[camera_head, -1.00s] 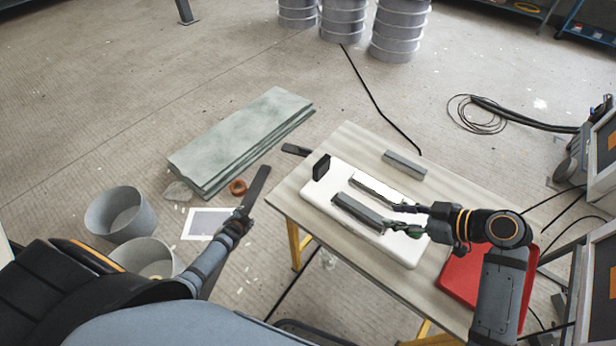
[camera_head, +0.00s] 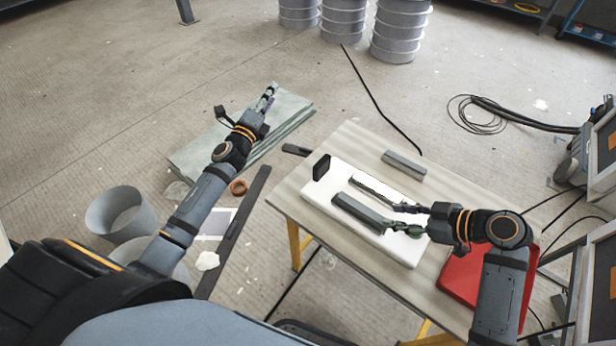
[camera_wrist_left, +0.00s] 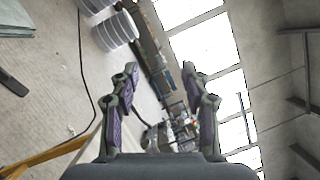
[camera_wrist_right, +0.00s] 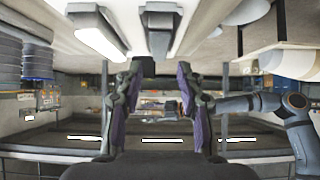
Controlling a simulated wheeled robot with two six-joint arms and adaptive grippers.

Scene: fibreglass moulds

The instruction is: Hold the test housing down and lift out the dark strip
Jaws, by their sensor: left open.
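The white test housing (camera_head: 322,205) lies on the table in the head view, with a black block at its far left end. A thick dark grey bar (camera_head: 358,210) and a thinner dark strip (camera_head: 374,187) lie along its top; I cannot tell how deep either sits. My right gripper (camera_head: 402,218) is over the housing's right part, close to the bars' near ends. Its fingers (camera_wrist_right: 160,68) are apart in the right wrist view, with no clear grip on anything. My left gripper (camera_head: 267,98) is open and empty, raised left of the table, in front of the green sheets.
The table (camera_head: 345,140) also bears a loose grey bar (camera_head: 404,165) and a red tray (camera_head: 462,280). Green sheets (camera_head: 290,105), a grey bucket (camera_head: 118,212) and a long dark bar (camera_head: 240,225) are on the floor to the left. Machines (camera_head: 602,150) stand at the right.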

